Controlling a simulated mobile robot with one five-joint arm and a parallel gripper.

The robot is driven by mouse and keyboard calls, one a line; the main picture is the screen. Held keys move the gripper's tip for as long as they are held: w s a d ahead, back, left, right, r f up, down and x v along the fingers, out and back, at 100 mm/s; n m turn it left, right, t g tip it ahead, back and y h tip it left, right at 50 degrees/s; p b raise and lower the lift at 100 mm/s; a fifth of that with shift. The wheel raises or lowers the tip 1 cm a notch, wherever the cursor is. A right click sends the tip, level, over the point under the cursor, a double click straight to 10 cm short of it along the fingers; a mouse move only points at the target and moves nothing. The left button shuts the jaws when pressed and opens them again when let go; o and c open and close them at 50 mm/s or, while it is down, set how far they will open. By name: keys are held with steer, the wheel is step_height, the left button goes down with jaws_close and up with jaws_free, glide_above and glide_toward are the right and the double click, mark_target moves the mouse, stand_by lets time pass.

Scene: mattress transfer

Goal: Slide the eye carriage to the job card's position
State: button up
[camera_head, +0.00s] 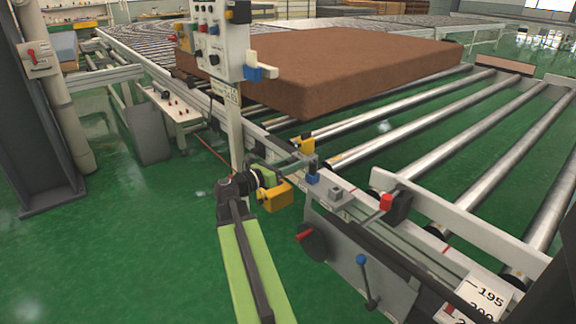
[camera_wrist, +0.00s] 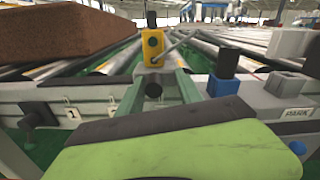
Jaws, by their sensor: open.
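A yellow block (camera_wrist: 152,45) with a dark knob on top, which looks like the eye carriage, stands straight ahead in the wrist view. It also shows in the head view (camera_head: 305,145) by the near side rail of the roller conveyor. My gripper (camera_wrist: 158,76) is open, with its two greenish fingers apart and pointing toward the yellow block. No grip on it shows. In the head view my gripper (camera_head: 292,162) is just left of the block. The contact between fingers and block is too small to tell. No readable job card shows.
A brown mattress (camera_head: 330,70) lies on the rollers (camera_head: 420,125) behind. A control post (camera_head: 222,50) rises nearby. Green floor is free at left.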

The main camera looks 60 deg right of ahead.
steer(key=v, duration=1.7)
steer(key=shift+a, duration=0.2)
steer(key=shift+w, duration=0.1)
steer(key=x, duration=1.7)
steer(key=shift+w+d+f, duration=0.15)
steer(key=shift+w+d, duration=0.05)
steer(key=shift+w, duration=0.1)
steer(key=shift+c, duration=0.2)
jaws_close()
steer(key=shift+w, duration=0.1)
